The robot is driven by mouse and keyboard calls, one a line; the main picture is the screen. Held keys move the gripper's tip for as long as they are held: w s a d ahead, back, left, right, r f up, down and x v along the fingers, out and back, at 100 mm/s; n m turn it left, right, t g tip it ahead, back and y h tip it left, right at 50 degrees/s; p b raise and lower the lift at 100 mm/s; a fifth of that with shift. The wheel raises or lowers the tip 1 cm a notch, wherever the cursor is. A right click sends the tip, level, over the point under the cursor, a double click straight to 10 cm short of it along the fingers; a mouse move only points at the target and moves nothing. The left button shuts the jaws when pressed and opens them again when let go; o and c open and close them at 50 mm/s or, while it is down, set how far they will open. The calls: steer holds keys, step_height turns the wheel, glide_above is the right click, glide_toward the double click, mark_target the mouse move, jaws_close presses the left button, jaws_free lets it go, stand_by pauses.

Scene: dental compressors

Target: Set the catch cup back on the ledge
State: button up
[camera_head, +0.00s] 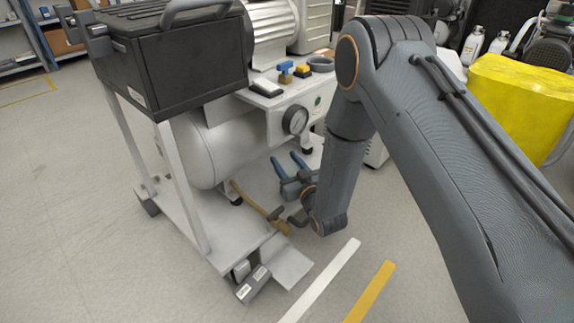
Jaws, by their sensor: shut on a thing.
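My gripper (286,160) is low over the lower deck of a white compressor cart, its two blue-grey fingers pointing up and left in the picture. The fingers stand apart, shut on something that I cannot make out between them. I cannot pick out the catch cup for certain. A pale ledge (262,104) runs along the front of the compressor above the gauge (295,119). On it are a blue-topped fitting (285,71), a yellow-topped block (302,71), a black-and-white block (266,88) and a dark grey ring-shaped thing (322,60).
A white tank (208,150) and a black case (165,60) on posts flank my gripper on the left. A brown-handled tool (258,207) lies on the deck (190,215). White and yellow floor stripes lie in front. A yellow-covered item (520,100) stands at right.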

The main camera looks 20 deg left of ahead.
steer(key=o, duration=1.4)
steer(key=shift+o, duration=0.2)
